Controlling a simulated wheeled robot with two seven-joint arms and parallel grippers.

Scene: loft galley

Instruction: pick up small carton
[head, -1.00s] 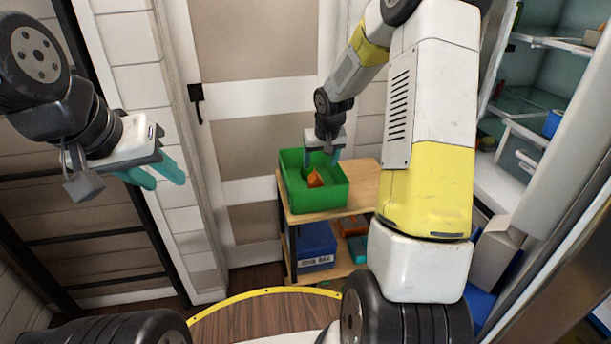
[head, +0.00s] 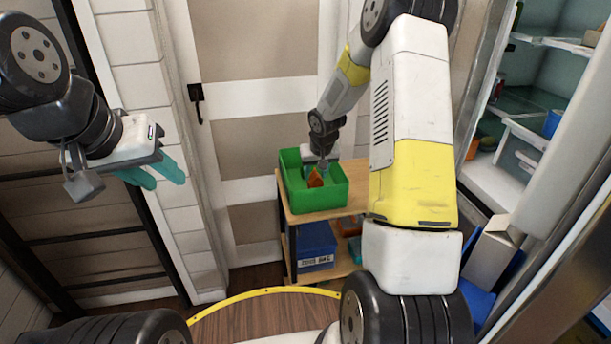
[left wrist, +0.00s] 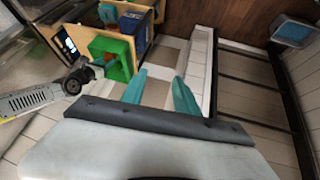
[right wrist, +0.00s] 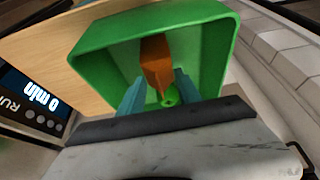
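The small carton (right wrist: 156,62) is orange-brown and stands in the green bin (right wrist: 222,50). In the head view the carton (head: 315,178) shows as a small orange shape inside the green bin (head: 318,200). My right gripper (right wrist: 154,92) reaches down into the bin. Its two teal fingers are apart, one on each side of the carton's near end; I cannot tell whether they touch it. My left gripper (head: 154,174) is far to the left, in free air, with its teal fingers apart and empty. Its fingers also show in the left wrist view (left wrist: 160,92).
The bin stands on a wooden shelf unit (head: 348,204) with a blue bin (head: 314,246) on the lower board. An open fridge (head: 520,110) is at the right. A door (head: 250,98) stands behind.

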